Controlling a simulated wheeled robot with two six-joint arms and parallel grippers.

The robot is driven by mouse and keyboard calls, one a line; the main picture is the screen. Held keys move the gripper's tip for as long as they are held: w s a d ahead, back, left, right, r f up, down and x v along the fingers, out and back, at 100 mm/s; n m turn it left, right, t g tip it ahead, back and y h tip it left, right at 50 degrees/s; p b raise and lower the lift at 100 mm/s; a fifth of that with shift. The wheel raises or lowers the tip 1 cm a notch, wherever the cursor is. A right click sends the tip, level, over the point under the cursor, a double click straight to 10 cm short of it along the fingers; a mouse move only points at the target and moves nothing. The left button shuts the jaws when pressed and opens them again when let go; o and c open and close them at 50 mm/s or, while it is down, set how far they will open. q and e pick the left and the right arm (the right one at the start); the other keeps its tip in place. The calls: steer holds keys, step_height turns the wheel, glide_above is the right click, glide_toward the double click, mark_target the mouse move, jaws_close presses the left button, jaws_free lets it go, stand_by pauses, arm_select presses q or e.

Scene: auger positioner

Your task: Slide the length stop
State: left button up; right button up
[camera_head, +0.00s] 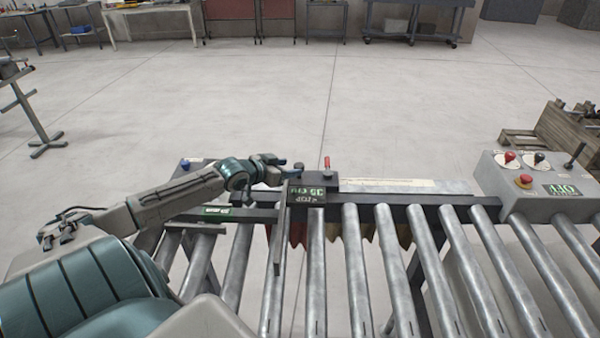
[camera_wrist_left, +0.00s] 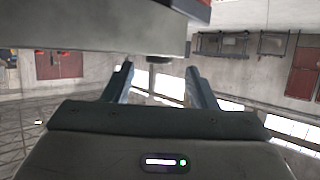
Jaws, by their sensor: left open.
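The length stop (camera_head: 308,194) is a dark block with a small green display, sitting on the rail behind the rollers, with a flat plate reaching forward over them. A dark knob (camera_head: 298,167) and a red-handled lever (camera_head: 327,163) stand on its top. My left gripper (camera_head: 277,161) is open, just left of the block's top near the dark knob. In the left wrist view, its two fingers (camera_wrist_left: 159,70) stand apart. A grey slab crosses above them, and a dark round piece (camera_wrist_left: 159,60) shows beyond, between the fingertips. Contact cannot be told. My right gripper is out of view.
The rail (camera_head: 425,199) carries a pale scale strip (camera_head: 400,185) right of the stop. Rollers (camera_head: 360,265) fill the front. A grey control box (camera_head: 540,185) with red buttons stands at the right end.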

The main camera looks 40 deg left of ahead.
mark_target(297, 166)
arm_select(q)
steer(key=shift+w+f, duration=0.15)
steer(key=shift+w, duration=0.4)
steer(key=shift+w+d+f, duration=0.15)
steer(key=shift+w, duration=0.2)
steer(key=shift+p+x, duration=0.3)
steer(key=shift+x, duration=1.3)
steer(key=shift+w+f, duration=0.1)
jaws_close()
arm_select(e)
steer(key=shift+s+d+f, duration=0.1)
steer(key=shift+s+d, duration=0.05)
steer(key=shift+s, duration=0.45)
